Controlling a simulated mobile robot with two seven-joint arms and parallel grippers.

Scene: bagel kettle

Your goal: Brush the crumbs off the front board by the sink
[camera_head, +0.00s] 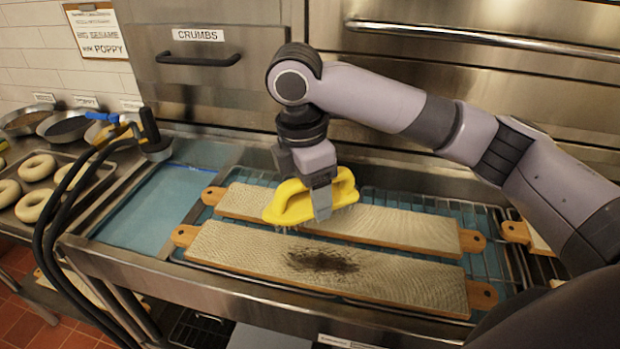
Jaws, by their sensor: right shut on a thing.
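The front board (400,275) lies on a wire rack in the sink, a long cloth-covered board with wooden ends. A dark patch of crumbs (322,261) sits near its middle. The back board (415,226) lies parallel behind it. My right gripper (322,205) is shut on a yellow brush (290,204) and holds it over the boards, above and a little left of the crumbs. I cannot tell whether its bristles touch a board. The brush hides part of the back board. My left gripper is not in view.
A drawer labelled CRUMBS (207,72) is shut behind the sink. Blue water (150,212) fills the left basin. Black hoses (62,215) run over the sink's left edge. A tray of bagels (100,172) and metal bowls (68,127) stand at the left.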

